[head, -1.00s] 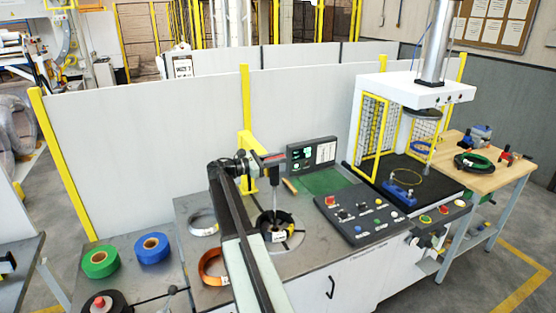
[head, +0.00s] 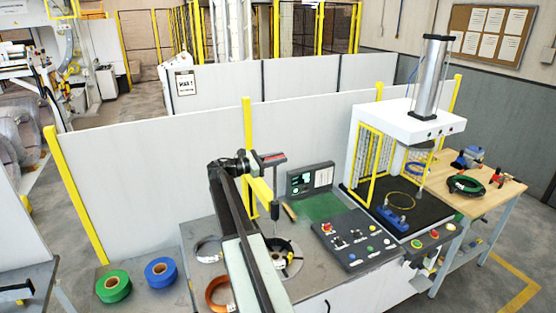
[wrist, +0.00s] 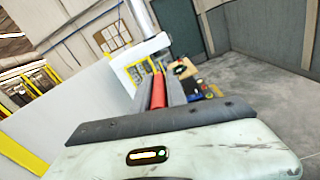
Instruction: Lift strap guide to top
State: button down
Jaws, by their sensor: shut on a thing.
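The strap guide (head: 274,200) shows as a dark upright rod with a red grip at its top, standing over the coil. My gripper (head: 270,158) is shut on the red grip, which also shows between the fingers in the wrist view (wrist: 158,92). The dark ring-shaped coil (head: 291,247) lies on the grey table below, partly hidden by my arm. A yellow bracket (head: 262,190) stands beside the rod. I cannot tell whether the rod's lower end touches the coil.
A copper coil (head: 214,292) and a silver coil (head: 207,246) lie left of my arm. Green (head: 114,287) and blue (head: 160,271) rolls are farther left. A control panel (head: 352,235) and a white press (head: 409,122) stand to the right. A white partition (head: 180,170) runs behind.

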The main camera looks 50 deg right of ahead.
notch_tip(320, 180, up, 5)
jog(key=p, duration=0.3)
jog(key=shift+w+f, duration=0.1)
jog(key=shift+w, duration=0.05)
jog(key=c, duration=1.4)
grip_release()
jog(key=shift+f, duration=0.1)
jog(key=shift+o, duration=0.2)
jog(key=v, duration=0.7)
jog(key=shift+a, duration=0.35)
jog(key=shift+w, duration=0.1)
